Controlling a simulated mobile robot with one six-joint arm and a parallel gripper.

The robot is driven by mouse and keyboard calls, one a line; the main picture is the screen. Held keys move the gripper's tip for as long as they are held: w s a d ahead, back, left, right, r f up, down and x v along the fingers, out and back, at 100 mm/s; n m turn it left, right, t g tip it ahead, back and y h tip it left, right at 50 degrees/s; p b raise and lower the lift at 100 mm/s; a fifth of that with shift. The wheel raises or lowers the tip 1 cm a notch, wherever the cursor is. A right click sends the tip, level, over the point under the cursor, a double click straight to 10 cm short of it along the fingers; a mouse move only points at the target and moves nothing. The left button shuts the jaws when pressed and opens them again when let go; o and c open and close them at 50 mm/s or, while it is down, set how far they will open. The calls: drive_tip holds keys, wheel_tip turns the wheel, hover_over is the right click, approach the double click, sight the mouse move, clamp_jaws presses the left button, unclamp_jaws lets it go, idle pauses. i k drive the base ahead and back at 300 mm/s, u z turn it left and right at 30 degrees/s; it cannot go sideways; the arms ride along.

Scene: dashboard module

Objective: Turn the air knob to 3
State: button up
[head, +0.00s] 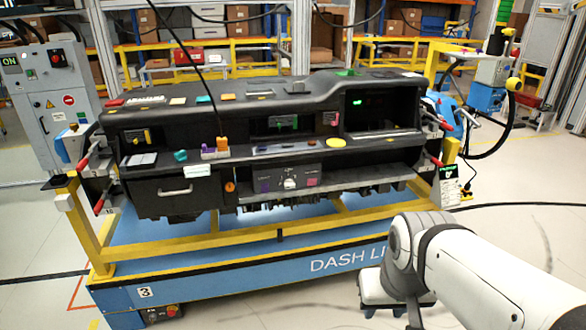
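The black dashboard module (330,98) sits on a yellow frame. On its lower front, right of centre, is a small grey control panel with a white knob (290,183), which looks like the air knob. A purple patch is left of the knob and a pink patch right of it. The knob's pointer and numbers are too small to read. My white arm comes in from the lower right and bends down in front of the cart, well apart from the knob.
A blue cart base (230,285) marked "DASH LI" carries the yellow frame (225,238). Red-handled clamps (99,206) stand at both ends of the module. A glove box with a handle (175,190) is at left. A grey cabinet (50,90) stands behind left. Floor at right is mostly clear.

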sight(288, 183)
drive_tip(key=i, duration=0.9)
